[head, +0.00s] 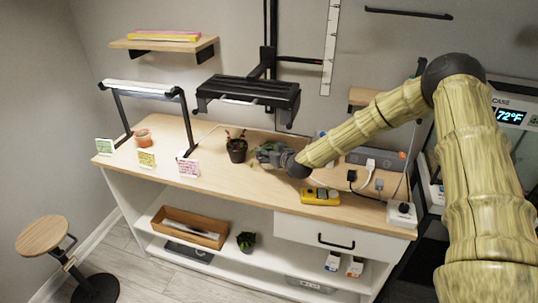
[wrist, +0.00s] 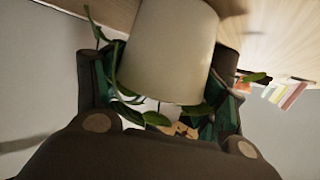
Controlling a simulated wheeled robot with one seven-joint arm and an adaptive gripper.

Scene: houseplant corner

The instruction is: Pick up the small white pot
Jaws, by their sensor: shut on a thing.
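The small white pot (wrist: 172,45) fills the upper middle of the wrist view, with thin green leaves (wrist: 122,85) hanging around it. My gripper (wrist: 160,72) has a finger on each side of the pot and is shut on it. In the head view my gripper (head: 270,154) is over the wooden bench top (head: 215,187), just right of a dark pot (head: 237,154). The white pot is hard to make out there, and I cannot tell whether it touches the bench. A little green shows at the gripper.
A yellow meter (head: 320,196) lies in front of my arm. Outlets and plugs (head: 370,175) are at the right. A black lamp (head: 248,93) hangs above. The bench front is mostly clear.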

